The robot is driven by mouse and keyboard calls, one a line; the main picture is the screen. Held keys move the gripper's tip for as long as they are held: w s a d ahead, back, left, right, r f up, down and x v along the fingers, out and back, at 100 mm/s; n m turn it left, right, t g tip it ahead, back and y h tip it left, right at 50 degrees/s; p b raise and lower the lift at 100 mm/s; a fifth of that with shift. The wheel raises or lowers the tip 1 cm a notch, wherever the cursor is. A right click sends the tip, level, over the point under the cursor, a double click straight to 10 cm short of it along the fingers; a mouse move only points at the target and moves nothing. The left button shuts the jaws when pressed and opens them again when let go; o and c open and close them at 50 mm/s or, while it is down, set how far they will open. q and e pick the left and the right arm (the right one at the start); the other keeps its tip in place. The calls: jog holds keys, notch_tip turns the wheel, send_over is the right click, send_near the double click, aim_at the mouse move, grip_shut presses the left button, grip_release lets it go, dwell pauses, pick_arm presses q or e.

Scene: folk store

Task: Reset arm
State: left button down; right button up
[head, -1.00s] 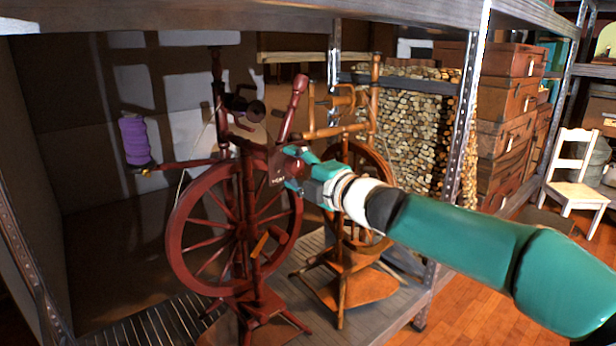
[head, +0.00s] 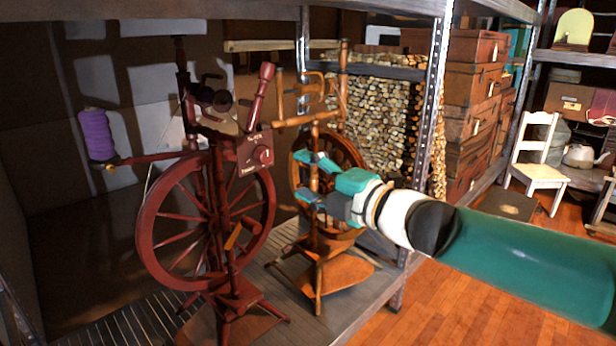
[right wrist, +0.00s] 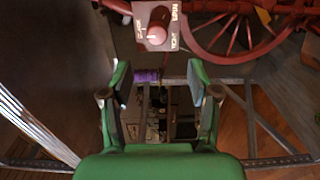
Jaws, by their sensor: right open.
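My right arm comes in from the right in the head view. My right gripper (head: 306,177) is open and empty, its two teal fingers spread apart. It stands to the right of a small box with a red knob (head: 258,155) on the dark red spinning wheel (head: 160,240), apart from the knob. In the right wrist view the two fingers (right wrist: 158,76) are wide apart, and the knob box (right wrist: 157,27) shows beyond them at the top. My left gripper is not in view.
A purple thread spool (head: 97,135) sits at the left of the red wheel. A brown spinning wheel (head: 330,250) stands behind my gripper. A metal shelf post (head: 432,130) rises behind my arm. Stacked suitcases (head: 470,95) and a white chair (head: 540,160) are at the right.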

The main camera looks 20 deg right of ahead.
jog(key=w+a+f+m+g, duration=0.1)
jog(key=w+a+f+g, duration=0.1)
jog(key=f, duration=0.8)
jog(key=w+a+f+m+g, duration=0.1)
jog(key=w+a+f+g, duration=0.15)
jog(key=f, duration=0.75)
jog(key=s+a+f+m+g, duration=0.2)
jog(key=f, duration=0.7)
jog(key=s+a+f+m+g, duration=0.1)
jog(key=f+m+g, duration=0.1)
jog(key=f, duration=0.7)
jog(key=s+a+f+m+g, duration=0.25)
jog(key=s+f, duration=0.25)
jog(key=f, duration=0.3)
jog(key=s+a+f+m+g, duration=0.1)
jog(key=s+f+m, duration=0.3)
jog(key=s+f, duration=0.25)
jog(key=s+f+m+g+h, duration=0.1)
jog(key=s+f+m+g, duration=0.1)
jog(key=s+f+m, duration=0.4)
jog(key=s+f+m+g+h, duration=0.1)
jog(key=s+f+m+g, duration=0.1)
jog(key=s+m, duration=0.5)
notch_tip(320, 180, up, 32)
jog(key=s+n+p, duration=0.1)
jog(key=p, duration=3.1)
jog(key=shift+s+a+f, duration=0.15)
jog(key=shift+s+f, duration=0.1)
jog(key=shift+s, duration=0.05)
